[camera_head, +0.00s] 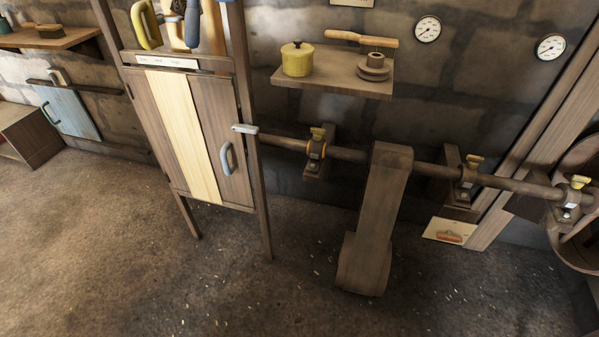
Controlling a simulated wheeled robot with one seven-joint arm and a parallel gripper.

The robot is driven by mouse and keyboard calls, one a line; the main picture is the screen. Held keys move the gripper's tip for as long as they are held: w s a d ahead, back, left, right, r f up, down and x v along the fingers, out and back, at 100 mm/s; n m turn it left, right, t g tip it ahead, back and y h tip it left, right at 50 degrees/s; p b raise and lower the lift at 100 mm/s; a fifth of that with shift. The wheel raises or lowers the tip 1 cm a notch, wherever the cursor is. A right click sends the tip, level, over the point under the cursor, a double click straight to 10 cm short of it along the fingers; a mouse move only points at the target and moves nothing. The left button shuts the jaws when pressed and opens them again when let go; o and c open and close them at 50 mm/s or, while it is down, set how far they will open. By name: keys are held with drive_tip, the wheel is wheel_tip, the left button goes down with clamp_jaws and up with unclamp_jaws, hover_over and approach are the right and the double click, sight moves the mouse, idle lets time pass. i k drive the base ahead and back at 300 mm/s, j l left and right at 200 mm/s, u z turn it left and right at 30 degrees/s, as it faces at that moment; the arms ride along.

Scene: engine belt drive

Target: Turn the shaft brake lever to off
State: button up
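A long dark shaft (345,154) runs across the wall from the middle to the right. At its left end a thin rod carries a pale grey grip (245,129), beside the tall wooden cabinet. This looks like the shaft brake lever; the grip lies roughly level, and I cannot read an on or off mark. My gripper is not in view, and nothing is seen touching the lever.
A brown belt (378,215) hangs from the shaft to near the floor. A tall cabinet (218,150) stands close left of the grip. A shelf (330,84) with a yellow pot (297,59) juts out above. The floor (170,260) in front is clear.

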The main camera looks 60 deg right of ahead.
sight(448, 236)
drive_tip(key=z, duration=1.4)
drive_tip(key=j+z, duration=0.1)
drive_tip(key=z, duration=0.85)
drive_tip(key=k+j+z, duration=0.1)
drive_tip(key=z, duration=0.4)
drive_tip(key=k+z, duration=0.1)
drive_tip(key=z, duration=0.4)
drive_tip(key=k+j+z, duration=0.1)
drive_tip(key=k, duration=0.25)
drive_tip(key=k+j, duration=0.1)
drive_tip(key=k, duration=0.2)
drive_tip(key=i+l, duration=0.8)
drive_tip(key=u, duration=0.45)
drive_tip(key=l+u, duration=0.15)
drive_tip(key=u, duration=0.3)
drive_tip(key=i+l+u, duration=0.1)
drive_tip(key=u, duration=0.8)
drive_tip(key=l+u, duration=0.15)
drive_tip(key=u, duration=0.3)
